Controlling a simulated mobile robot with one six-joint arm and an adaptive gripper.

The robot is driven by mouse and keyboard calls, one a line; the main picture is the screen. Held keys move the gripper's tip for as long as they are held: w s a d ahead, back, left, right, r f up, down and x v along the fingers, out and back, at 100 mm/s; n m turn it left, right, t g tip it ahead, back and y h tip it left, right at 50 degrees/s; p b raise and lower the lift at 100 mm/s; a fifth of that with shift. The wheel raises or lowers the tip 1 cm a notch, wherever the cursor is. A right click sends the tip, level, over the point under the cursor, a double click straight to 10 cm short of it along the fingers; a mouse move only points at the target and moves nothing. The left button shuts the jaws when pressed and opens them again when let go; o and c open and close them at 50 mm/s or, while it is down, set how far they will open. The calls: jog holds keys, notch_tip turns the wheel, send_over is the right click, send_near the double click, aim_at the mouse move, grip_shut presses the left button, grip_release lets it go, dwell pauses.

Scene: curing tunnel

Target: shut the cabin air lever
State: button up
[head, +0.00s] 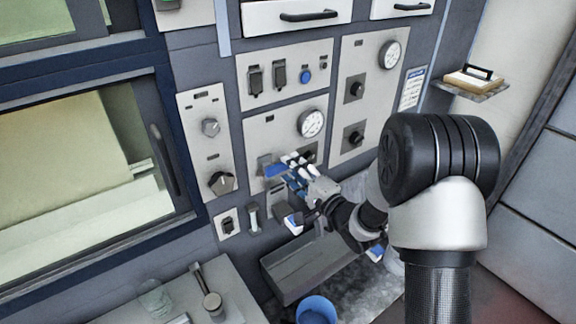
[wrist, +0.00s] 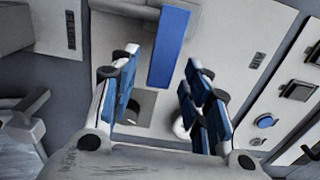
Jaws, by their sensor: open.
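A blue lever handle (head: 275,171) is on the lower middle grey panel, below a round gauge; I take it to be the cabin air lever. In the wrist view the blue handle (wrist: 168,45) is a flat bar running up the picture from the panel. My gripper (head: 297,172) is at this panel, just right of the handle in the head view. In the wrist view my gripper (wrist: 162,85) is open, with its blue-padded fingers apart and the bar's lower end beyond the gap between them. I cannot tell whether they touch. My gripper partly hides the lever's surroundings.
A round gauge (head: 311,123) is above the lever. A black knob (head: 221,182) is on the panel to the left. A grey open bin (head: 302,270) and a blue bucket (head: 316,309) are below. A shelf (head: 470,91) juts out at the right.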

jog(key=v, duration=0.8)
jog(key=shift+s+d, duration=0.25)
jog(key=shift+s, duration=0.05)
jog(key=s+d+r+n+g+h+b, duration=0.1)
jog(key=s+d+r+n+g+h, duration=0.15)
jog(key=s+d+h, duration=0.2)
jog(key=s+d+r+n+g+h+b, duration=0.1)
jog(key=s+d+r+n+h, duration=0.2)
jog(key=d+h, duration=0.25)
jog(key=s+a+n+g, duration=0.1)
jog(key=s+n+g, duration=0.2)
jog(key=s, duration=0.9)
jog(key=s+a+f+n+g+b, duration=0.1)
jog(key=s+a+n+g, duration=0.1)
jog(key=s, duration=1)
jog(key=shift+s+a+f+n+g, duration=0.3)
jog(key=shift+n+g, duration=0.15)
jog(key=shift+g, duration=0.5)
